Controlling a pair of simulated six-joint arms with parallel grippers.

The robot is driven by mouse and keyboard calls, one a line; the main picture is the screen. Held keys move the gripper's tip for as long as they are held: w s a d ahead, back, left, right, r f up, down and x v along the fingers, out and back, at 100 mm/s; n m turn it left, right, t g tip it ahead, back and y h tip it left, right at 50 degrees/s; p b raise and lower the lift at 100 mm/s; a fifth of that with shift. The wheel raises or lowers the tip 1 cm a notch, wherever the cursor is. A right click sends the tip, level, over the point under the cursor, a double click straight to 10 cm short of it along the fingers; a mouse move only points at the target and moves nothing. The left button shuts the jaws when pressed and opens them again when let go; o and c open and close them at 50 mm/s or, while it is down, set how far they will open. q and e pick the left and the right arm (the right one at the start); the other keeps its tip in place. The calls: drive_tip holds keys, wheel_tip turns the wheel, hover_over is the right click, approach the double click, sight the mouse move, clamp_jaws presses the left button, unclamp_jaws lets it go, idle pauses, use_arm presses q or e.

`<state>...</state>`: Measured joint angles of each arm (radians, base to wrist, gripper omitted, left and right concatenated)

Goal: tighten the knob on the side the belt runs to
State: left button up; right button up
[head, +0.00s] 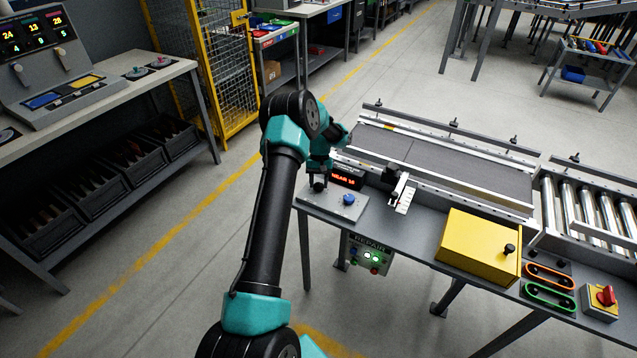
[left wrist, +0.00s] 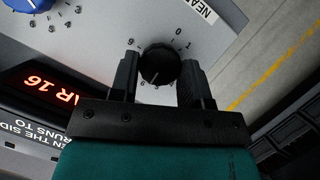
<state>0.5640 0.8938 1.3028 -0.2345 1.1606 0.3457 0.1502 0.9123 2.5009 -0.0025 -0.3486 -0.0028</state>
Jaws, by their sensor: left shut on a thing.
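A black knob (head: 318,187) with a numbered dial sits on a grey plate (head: 330,206) at the left end of the bench. In the left wrist view the black knob (left wrist: 160,64) is between the two fingers of my left gripper (left wrist: 160,78), which is shut on it. Part of a "NEA..." label shows beside it. A blue knob (head: 348,200) is on the same plate; its edge shows in the left wrist view (left wrist: 30,4). The dark conveyor belt (head: 440,162) lies behind. A red-lit display (head: 346,178) reads "NEAR 16". My right gripper is not in view.
A white scale with a black-ended lever (head: 404,199) is right of the display. Farther right are a yellow box (head: 478,246), orange and green loops (head: 549,294), a red switch (head: 605,296) and metal rollers (head: 588,215). A "REPAIR" panel (head: 368,255) hangs below.

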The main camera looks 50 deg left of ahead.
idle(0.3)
use_arm(q)
drive_tip(key=o, duration=0.9)
drive_tip(key=shift+o, duration=0.2)
drive_tip(key=v, duration=1.7)
drive_tip(key=shift+w+r, duration=0.15)
drive_tip(key=shift+w, duration=0.1)
